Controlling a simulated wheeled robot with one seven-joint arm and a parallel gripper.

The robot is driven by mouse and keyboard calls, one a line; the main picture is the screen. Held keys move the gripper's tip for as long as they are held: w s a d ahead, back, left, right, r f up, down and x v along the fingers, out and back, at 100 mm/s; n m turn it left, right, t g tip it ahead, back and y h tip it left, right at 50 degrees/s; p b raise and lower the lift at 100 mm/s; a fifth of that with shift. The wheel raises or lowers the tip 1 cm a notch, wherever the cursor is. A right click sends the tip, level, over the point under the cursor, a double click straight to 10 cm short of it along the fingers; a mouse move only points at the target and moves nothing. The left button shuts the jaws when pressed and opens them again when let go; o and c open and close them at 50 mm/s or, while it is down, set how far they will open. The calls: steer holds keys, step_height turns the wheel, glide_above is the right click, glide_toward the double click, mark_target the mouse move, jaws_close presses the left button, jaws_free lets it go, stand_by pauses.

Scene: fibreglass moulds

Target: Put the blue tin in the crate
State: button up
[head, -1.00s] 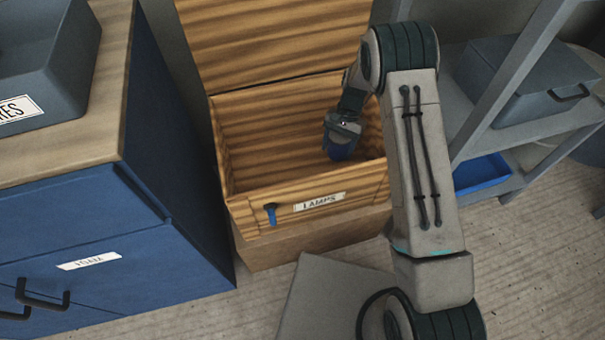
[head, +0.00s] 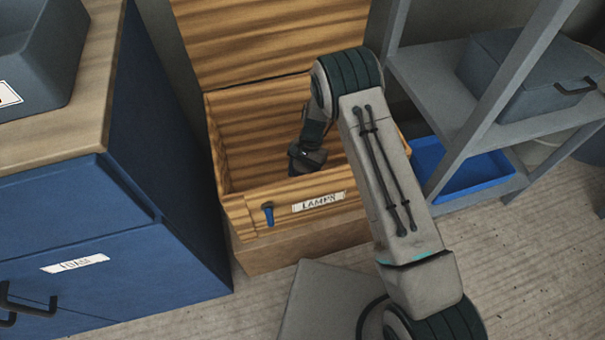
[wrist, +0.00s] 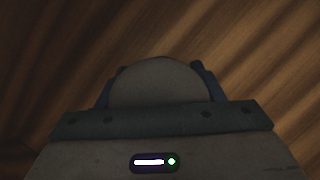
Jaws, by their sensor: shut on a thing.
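The wooden crate (head: 243,208) stands with its lid (head: 265,40) raised and a label reading LAMPS on its front. My gripper (head: 298,168) reaches down inside it, below the rim, near the middle. In the wrist view my gripper (wrist: 160,95) is shut on the tin, whose round, pale grey top (wrist: 158,80) shows between the fingers, with blue at both sides. In the head view the tin is almost wholly hidden by my gripper and the crate's front wall. I cannot tell whether it touches the crate's floor.
A blue cabinet (head: 110,225) with a grey bin (head: 40,60) on top stands close left of the crate. A grey shelf (head: 480,130) holding a grey box (head: 515,80) and a blue tray (head: 465,180) stands to the right. A blue-handled latch (head: 268,214) is on the crate's front.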

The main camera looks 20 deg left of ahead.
steer(key=shift+r, duration=0.1)
steer(key=o, duration=1.1)
steer(key=shift+f, duration=0.2)
